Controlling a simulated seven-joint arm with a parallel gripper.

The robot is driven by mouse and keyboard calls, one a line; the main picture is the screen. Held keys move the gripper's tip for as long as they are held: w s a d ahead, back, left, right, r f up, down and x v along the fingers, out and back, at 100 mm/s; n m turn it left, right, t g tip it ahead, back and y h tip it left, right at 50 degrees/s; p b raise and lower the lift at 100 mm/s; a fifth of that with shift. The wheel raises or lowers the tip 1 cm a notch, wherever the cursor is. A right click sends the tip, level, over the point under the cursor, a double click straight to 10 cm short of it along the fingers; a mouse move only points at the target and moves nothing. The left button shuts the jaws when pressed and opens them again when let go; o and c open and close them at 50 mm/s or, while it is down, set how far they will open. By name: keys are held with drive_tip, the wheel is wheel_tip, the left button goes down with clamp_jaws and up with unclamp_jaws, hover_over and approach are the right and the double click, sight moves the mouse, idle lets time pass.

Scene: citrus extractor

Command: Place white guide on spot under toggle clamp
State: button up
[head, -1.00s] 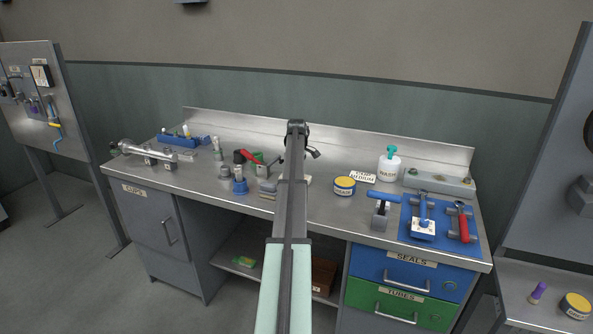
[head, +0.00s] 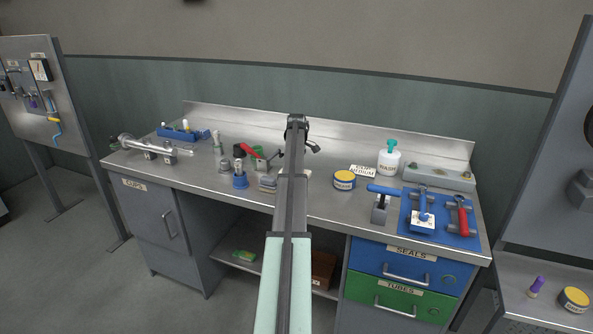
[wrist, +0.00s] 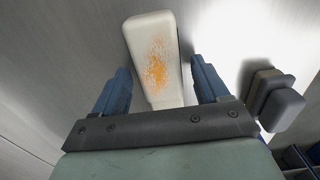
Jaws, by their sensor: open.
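The white block (wrist: 155,62), which I take to be the white guide, lies on the metal surface in the wrist view, with orange specks on its top. My gripper (wrist: 160,68) is open, its two blue fingers on either side of the block's near part, with gaps visible. I cannot tell the fingers' height above the surface. In the head view my arm hides the gripper and most of the block; a pale edge (head: 307,175) shows right of the arm. The toggle clamp, with its red handle (head: 249,150), stands left of my arm. The spot under it is too small to make out.
Grey blocks (wrist: 272,98) lie right of my gripper. A blue-and-white cylinder (head: 240,178) stands near the clamp. A yellow-lidded tin (head: 344,180), a wash bottle (head: 388,160) and a blue tool mat (head: 448,228) are on the right of the bench (head: 330,206).

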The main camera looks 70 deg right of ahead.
wheel_tip(320, 180, up, 12)
idle(0.6)
